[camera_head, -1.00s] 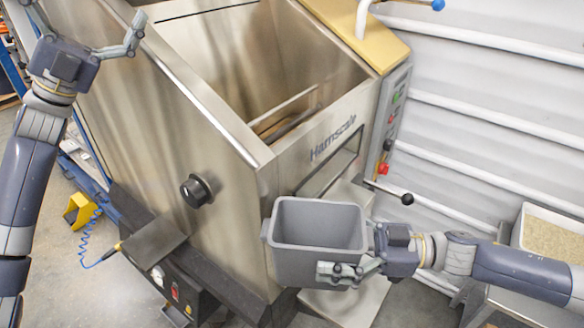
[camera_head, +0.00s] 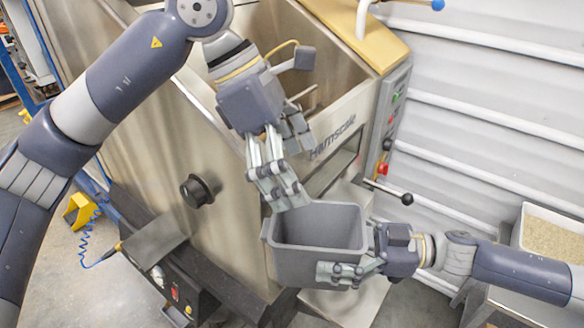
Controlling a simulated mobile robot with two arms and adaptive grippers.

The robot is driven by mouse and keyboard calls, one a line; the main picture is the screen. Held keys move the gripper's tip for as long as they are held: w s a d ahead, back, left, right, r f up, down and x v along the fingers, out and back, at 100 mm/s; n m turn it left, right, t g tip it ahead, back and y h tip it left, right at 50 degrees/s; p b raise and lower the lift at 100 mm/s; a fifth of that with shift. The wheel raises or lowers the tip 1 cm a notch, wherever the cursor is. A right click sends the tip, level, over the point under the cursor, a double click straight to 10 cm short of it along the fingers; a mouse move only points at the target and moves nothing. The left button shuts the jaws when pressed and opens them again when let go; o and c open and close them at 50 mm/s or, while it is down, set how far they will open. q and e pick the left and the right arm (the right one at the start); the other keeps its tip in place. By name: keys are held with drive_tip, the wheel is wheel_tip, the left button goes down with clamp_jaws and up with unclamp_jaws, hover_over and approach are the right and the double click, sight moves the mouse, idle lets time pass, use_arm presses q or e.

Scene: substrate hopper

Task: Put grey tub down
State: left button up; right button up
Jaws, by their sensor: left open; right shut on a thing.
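The grey tub (camera_head: 305,262) is upright in front of the steel hopper, low in the middle of the head view. It looks empty where I can see inside. My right gripper (camera_head: 345,272) is shut on the tub's right side. My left gripper (camera_head: 290,180) is open, with its fingers pointing down just above the tub's far left rim; I cannot tell whether they touch it. A light platform (camera_head: 352,305) shows below and behind the tub; whether the tub rests on it is hidden.
The steel hopper (camera_head: 150,115) with a black knob (camera_head: 196,190) fills the left and middle. A black-balled lever (camera_head: 407,199) sticks out near my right gripper. A tray of grain-like material (camera_head: 550,240) stands at the right. A yellow pedal (camera_head: 80,210) lies on the floor.

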use_arm(q)
hover_over(319, 224)
drive_tip(key=s, duration=0.5)
wheel_tip(319, 224, down, 12)
drive_tip(key=shift+w+a+r+t+y, duration=0.2)
drive_tip(key=shift+w+t+y, duration=0.1)
drive_tip(key=shift+y, duration=0.1)
drive_tip(key=c, duration=1.2)
use_arm(e)
drive_tip(key=o, duration=1.5)
drive_tip(key=shift+c, duration=0.2)
